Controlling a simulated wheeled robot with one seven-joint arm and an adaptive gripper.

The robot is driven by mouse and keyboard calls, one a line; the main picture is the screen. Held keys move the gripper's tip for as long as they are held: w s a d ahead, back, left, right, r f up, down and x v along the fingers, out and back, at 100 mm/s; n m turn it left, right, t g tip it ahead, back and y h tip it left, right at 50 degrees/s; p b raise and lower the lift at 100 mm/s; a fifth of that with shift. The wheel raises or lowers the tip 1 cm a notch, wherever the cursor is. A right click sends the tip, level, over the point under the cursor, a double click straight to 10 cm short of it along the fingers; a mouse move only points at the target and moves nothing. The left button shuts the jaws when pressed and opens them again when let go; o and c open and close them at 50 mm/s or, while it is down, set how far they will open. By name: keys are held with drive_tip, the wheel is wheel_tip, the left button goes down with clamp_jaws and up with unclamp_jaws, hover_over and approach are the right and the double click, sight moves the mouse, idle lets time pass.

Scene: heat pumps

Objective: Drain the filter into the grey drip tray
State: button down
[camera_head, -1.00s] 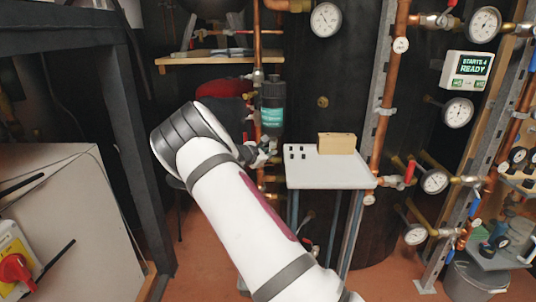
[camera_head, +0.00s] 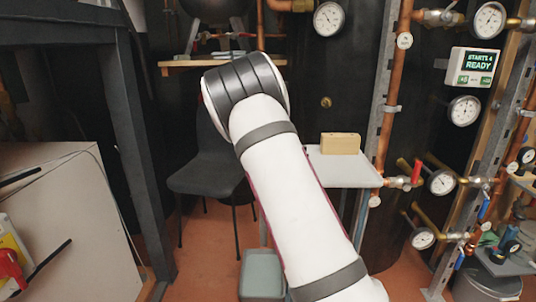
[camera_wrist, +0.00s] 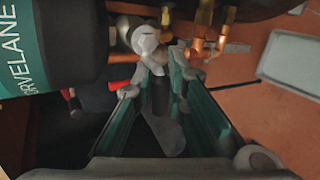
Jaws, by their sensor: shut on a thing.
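The filter is a black cylinder with a teal label (camera_wrist: 45,45), large at the upper left of the wrist view. In the head view my arm hides it. My gripper (camera_wrist: 160,58) is beside and below the filter, its teal-lined fingers reaching up to brass and copper pipework. Its tips are closed at a grey metal fitting (camera_wrist: 146,38); exactly how they grip it is unclear. The grey drip tray (camera_wrist: 272,72) shows at the right of the wrist view, apart from the gripper. A grey container on the floor (camera_head: 262,268), probably this tray, shows in the head view.
A white stand (camera_head: 350,173) carries a wooden block (camera_head: 340,143) right of my arm. A dark chair (camera_head: 205,172) stands to the left. Copper pipes (camera_head: 395,90) with gauges fill the right side. Red floor is open at lower left.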

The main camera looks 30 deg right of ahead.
drive_tip(key=shift+r+m+t+y, duration=0.2)
drive_tip(key=shift+m+t+y, duration=0.1)
drive_tip(key=shift+m+y, duration=0.15)
idle(0.4)
drive_tip(key=c, duration=1.6)
unclamp_jaws()
